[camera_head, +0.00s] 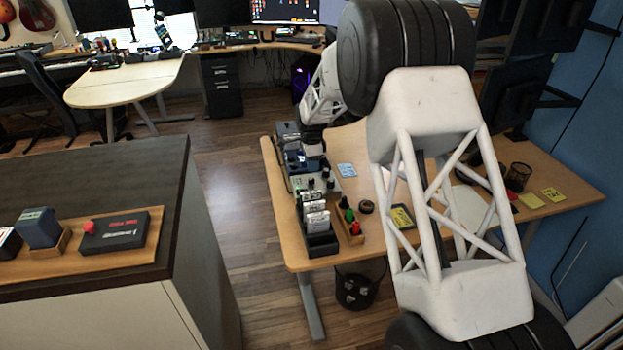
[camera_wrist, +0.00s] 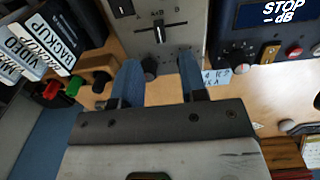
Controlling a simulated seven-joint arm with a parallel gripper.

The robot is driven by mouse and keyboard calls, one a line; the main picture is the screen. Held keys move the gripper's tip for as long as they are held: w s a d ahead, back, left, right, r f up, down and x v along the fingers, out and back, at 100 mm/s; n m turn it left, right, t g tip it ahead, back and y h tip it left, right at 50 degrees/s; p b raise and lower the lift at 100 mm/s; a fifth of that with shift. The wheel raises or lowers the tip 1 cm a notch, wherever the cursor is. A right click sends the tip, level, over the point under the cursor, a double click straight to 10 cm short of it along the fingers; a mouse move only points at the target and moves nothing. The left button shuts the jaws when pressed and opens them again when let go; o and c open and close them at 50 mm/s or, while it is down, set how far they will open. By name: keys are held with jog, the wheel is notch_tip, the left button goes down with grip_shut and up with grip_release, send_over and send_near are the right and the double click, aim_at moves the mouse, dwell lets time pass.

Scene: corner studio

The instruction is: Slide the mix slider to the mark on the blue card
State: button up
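My gripper (camera_wrist: 160,80) is open, its two blue fingers apart, over the front of a grey panel device (camera_wrist: 185,35) in the wrist view. A dark round knob (camera_wrist: 149,68) shows between the fingers, and I see nothing held. Beyond the fingertips, a small silver lever, which looks like the mix slider (camera_wrist: 160,34), sits near the "A+B" label. The pale blue card (camera_wrist: 215,77) lies beside the device, partly hidden by the right finger; its writing is too small to read surely. The card also shows in the head view (camera_head: 346,170).
A dark blue unit marked "STOP -dB" (camera_wrist: 262,30) stands at the right in the wrist view. Labelled tapes stand in a black holder (camera_head: 322,243), near green and red pegs (camera_head: 350,216). A black round object (camera_head: 366,207) lies on the desk (camera_head: 290,232).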

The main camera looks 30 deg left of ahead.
aim_at(312, 181)
jog(key=shift+f, duration=3.4)
grip_shut()
